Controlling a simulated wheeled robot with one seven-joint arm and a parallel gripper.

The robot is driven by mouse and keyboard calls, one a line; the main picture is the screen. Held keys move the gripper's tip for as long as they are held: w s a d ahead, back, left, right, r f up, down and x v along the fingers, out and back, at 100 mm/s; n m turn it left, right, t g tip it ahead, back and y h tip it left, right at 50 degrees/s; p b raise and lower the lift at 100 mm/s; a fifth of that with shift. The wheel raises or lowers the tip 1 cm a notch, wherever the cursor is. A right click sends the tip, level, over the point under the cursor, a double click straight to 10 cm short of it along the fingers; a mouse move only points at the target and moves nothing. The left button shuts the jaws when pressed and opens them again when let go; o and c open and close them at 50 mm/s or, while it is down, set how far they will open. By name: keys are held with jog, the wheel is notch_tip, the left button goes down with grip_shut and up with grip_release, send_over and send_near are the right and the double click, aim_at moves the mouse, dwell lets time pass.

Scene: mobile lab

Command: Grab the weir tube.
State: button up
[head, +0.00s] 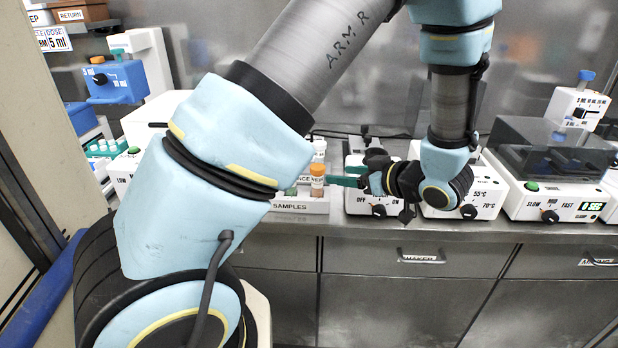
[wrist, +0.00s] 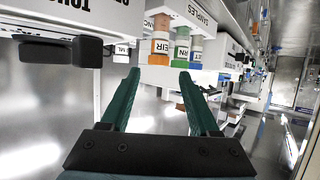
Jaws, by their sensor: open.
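The weir tube (wrist: 160,46), with an orange cap and a label partly reading "EIR", stands in the white samples rack (wrist: 203,14) in the wrist view. In the head view an orange-capped tube (head: 317,180) stands at the right end of the rack (head: 290,206), partly behind my arm; its label is too small to read surely. My gripper (wrist: 159,76) is open, with green fingers apart and nothing between them. The tube shows ahead, roughly between the fingertips. In the head view my gripper (head: 343,181) is just right of the tube.
A green-capped tube (wrist: 182,48) and a blue-capped tube (wrist: 197,55) stand close beside the weir tube. White devices with black knobs (head: 379,210) stand right of the rack, below my wrist. My arm hides much of the bench's left part.

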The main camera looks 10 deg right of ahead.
aim_at(321, 168)
jog(key=x, duration=0.4)
jog(key=shift+w+a+p, duration=0.2)
jog(key=shift+p, duration=0.2)
jog(key=x, duration=0.1)
jog(key=p+x, duration=0.1)
jog(key=x, duration=0.1)
jog(key=p+x, duration=0.1)
jog(key=shift+w+a+r, duration=0.2)
jog(key=shift+w, duration=0.3)
jog(key=shift+w+a+f, duration=0.15)
jog(key=shift+w+f, duration=0.05)
grip_shut()
